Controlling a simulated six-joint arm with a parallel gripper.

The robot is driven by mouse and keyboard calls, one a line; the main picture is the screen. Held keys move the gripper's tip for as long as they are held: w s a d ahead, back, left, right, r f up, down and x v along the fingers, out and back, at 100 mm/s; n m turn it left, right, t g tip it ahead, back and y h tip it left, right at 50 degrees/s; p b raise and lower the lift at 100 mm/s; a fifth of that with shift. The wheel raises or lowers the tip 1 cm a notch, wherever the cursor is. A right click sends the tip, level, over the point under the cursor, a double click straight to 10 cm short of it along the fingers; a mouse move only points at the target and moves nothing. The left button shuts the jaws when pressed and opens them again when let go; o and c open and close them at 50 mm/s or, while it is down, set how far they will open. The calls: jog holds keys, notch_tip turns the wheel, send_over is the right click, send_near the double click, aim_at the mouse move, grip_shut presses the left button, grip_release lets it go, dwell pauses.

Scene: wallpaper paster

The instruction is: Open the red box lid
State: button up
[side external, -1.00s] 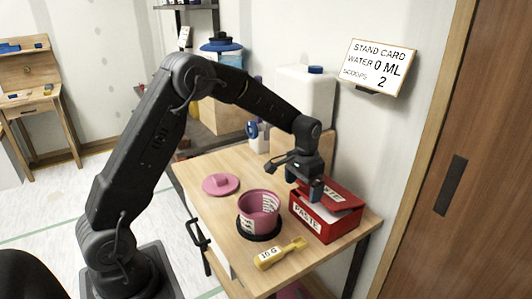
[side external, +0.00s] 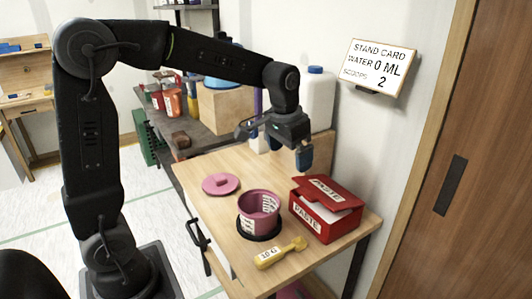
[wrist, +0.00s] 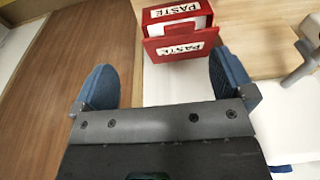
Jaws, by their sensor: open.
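The red box (side external: 313,222), labelled PASTE, stands at the right of the wooden table. Its red lid (side external: 347,198) is partly raised and tilted, with a gap at the front showing white inside. My gripper (side external: 277,143) is open and empty, above and behind the box, apart from it. In the wrist view the box (wrist: 181,48) and lid (wrist: 175,13) show at the top, beyond my open blue fingers (wrist: 163,76). Whether the lid is still moving cannot be told.
A pink cup (side external: 259,208) on a black ring stands left of the box. A yellow scoop (side external: 280,253) lies in front, and a pink lid (side external: 221,184) lies behind left. A white container (side external: 317,95) stands at the back by the wall. A stand card (side external: 377,67) hangs above.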

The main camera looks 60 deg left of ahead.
jog(key=s+d+r+t, duration=0.1)
jog(key=s+d+r, duration=0.1)
jog(key=s, duration=0.5)
jog(key=shift+s+r, duration=0.3)
jog(key=shift+r, duration=0.15)
jog(key=shift+d, duration=0.1)
